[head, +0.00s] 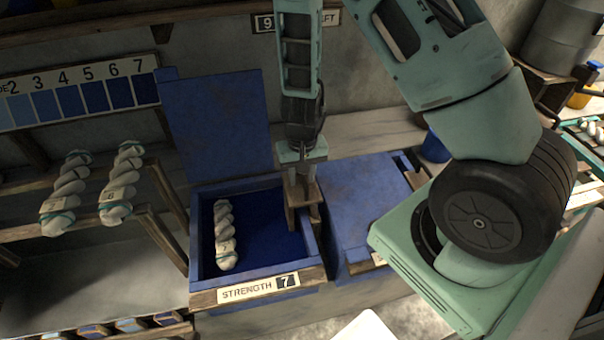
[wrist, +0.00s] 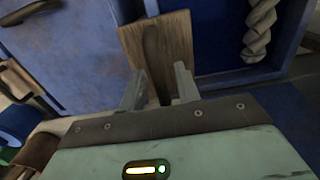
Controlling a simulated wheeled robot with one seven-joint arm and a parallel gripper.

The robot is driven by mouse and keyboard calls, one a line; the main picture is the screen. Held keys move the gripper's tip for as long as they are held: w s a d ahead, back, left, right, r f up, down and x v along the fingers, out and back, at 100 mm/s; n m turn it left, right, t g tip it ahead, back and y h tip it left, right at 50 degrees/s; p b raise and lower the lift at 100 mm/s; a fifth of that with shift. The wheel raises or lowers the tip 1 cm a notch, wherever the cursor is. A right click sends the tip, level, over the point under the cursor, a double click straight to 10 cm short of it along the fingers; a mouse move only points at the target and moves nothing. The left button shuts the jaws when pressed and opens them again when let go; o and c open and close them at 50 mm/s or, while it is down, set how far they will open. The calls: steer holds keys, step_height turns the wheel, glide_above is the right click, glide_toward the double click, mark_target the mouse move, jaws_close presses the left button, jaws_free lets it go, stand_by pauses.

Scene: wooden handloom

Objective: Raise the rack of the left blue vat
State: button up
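The left blue vat (head: 311,262) stands with its lid (head: 216,122) raised. Its front plate reads STRENGTH 7, and dark blue dye shows inside. A white twisted skein (head: 225,236) is at its left side; it also shows in the wrist view (wrist: 259,28). A wooden board of the rack (head: 298,218) stands at the vat's right side. In the wrist view this board (wrist: 178,45) has a dark upright handle (wrist: 152,60). My gripper (head: 302,172) points down over the board. Its fingers (wrist: 160,88) stand apart on either side of the handle, seemingly without pressing it. The rack's lower part is hidden.
A second blue vat with a closed lid (head: 362,200) stands close on the right. Two white skeins (head: 67,190) hang on a wooden rail (head: 170,200) at left. A numbered blue shade chart (head: 80,92) is on the wall. My arm covers the right side.

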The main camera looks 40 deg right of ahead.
jaws_close()
steer(key=shift+r, duration=0.15)
step_height(320, 180, up, 8)
steer(key=p, duration=0.7)
steer(key=shift+r+p, duration=0.1)
steer(key=shift+p, duration=0.25)
steer(key=shift+w, duration=0.1)
steer(key=o, duration=1.4)
jaws_free()
